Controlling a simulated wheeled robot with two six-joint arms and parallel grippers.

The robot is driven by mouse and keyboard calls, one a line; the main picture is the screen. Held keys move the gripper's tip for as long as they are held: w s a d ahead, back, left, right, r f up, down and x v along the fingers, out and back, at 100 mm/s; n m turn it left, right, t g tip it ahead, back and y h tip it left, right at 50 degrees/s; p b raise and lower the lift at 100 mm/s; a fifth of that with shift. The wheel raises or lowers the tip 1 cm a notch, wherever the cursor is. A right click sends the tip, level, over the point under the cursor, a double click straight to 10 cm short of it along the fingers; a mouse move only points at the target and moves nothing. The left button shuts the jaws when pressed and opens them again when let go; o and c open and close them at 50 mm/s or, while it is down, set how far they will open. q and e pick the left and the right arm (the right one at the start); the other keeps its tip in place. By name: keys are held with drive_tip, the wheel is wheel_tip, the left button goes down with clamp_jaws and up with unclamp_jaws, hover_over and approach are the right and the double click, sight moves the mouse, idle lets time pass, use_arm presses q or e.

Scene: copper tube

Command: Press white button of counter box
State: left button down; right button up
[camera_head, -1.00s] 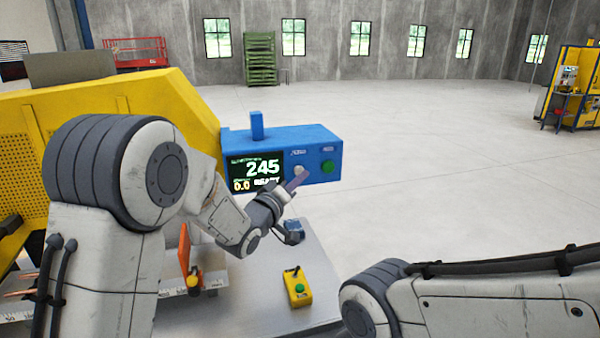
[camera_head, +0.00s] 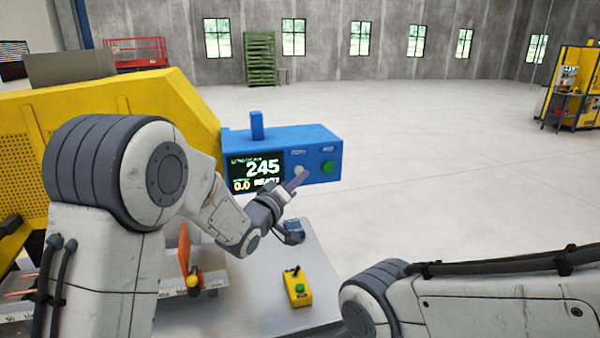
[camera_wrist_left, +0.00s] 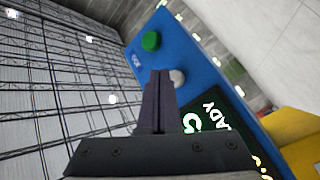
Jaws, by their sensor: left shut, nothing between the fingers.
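The blue counter box (camera_head: 290,142) stands at the end of the yellow machine, with a screen (camera_head: 257,172) reading 245 and 0.0. The white button (camera_head: 299,170) is on its front face, left of the green button (camera_head: 327,167). My left gripper (camera_head: 303,176) is shut and empty, its fingertips right at the white button in the head view. In the left wrist view, the shut fingers (camera_wrist_left: 160,76) point at the box and partly cover the white button (camera_wrist_left: 178,78). I cannot tell whether they touch it. My right gripper is out of view; only my right arm shows.
A yellow control box (camera_head: 297,287) with a green button sits on the grey table (camera_head: 255,300) below. The large yellow machine (camera_head: 100,100) fills the left side, with an orange part (camera_head: 185,255) near the table. The floor to the right is open.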

use_arm(q)
drive_tip(key=shift+w, duration=0.15)
drive_tip(key=shift+w+a, duration=0.15)
drive_tip(key=shift+w, duration=0.15)
drive_tip(key=shift+w+a, duration=0.15)
drive_tip(key=shift+w, duration=0.3)
idle(0.8)
drive_tip(key=shift+s+b, duration=0.15)
drive_tip(key=shift+b, duration=0.15)
drive_tip(key=shift+s+d+b, duration=0.3)
drive_tip(key=shift+s+b, duration=0.05)
drive_tip(key=shift+s, duration=0.4)
drive_tip(key=shift+s, duration=0.1)
drive_tip(key=s, duration=0.1)
drive_tip(key=s+d+b, duration=0.1)
drive_tip(key=s, duration=0.1)
drive_tip(key=s+b, duration=0.1)
drive_tip(key=shift+s+d, duration=0.25)
